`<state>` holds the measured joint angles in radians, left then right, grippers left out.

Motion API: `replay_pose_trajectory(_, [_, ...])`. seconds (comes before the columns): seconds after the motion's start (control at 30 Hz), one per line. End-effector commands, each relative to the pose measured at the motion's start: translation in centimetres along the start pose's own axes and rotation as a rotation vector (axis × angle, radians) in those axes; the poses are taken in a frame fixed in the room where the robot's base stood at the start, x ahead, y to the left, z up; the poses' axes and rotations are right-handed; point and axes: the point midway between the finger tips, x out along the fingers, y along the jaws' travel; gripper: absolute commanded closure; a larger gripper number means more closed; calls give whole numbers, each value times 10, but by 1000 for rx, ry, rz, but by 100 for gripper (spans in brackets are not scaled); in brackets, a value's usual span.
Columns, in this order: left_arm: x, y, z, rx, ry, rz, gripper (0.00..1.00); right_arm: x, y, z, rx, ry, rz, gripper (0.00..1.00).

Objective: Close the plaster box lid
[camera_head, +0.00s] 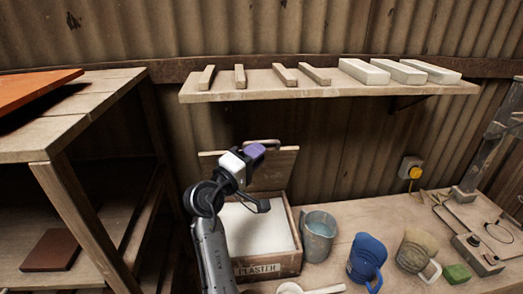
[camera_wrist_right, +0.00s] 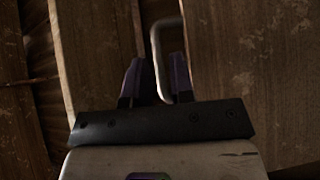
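The plaster box (camera_head: 268,266) is a wooden crate marked PLASTER on the bench, with pale plaster inside. Its wooden lid (camera_head: 282,172) stands open and roughly upright at the back of the box, with a metal handle (camera_head: 262,142) near its top. My right gripper (camera_head: 256,151) is in front of the lid at the handle. In the right wrist view, my right gripper's (camera_wrist_right: 154,82) purple fingers are apart, with one leg of the handle (camera_wrist_right: 157,50) between them. Contact with the handle is unclear. My left gripper is not in view.
A metal jug (camera_head: 318,240), a blue jug (camera_head: 366,262) and a tan mug (camera_head: 415,250) stand right of the box. A wall shelf (camera_head: 225,92) with bars and white blocks hangs above. A wooden rack (camera_head: 75,205) stands at left.

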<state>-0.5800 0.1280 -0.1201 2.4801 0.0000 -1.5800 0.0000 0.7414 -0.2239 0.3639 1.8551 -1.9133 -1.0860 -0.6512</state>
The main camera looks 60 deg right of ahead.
Motion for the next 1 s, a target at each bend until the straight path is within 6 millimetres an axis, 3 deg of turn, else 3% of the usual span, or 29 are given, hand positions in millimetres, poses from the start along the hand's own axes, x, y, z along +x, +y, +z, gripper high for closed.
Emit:
replay_pose_trajectory(0.2, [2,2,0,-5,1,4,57,-46,-1,0,-1,4,-1,78])
replay_pose_trajectory(0.5, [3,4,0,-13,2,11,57,-94,0,0,-1,2,-1,78])
replay_pose_trajectory(0.7, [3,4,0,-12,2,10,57,-109,0,0,-1,0,0,78])
replay_pose_trajectory(1.0, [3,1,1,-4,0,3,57,-113,0,0,0,-1,0,78])
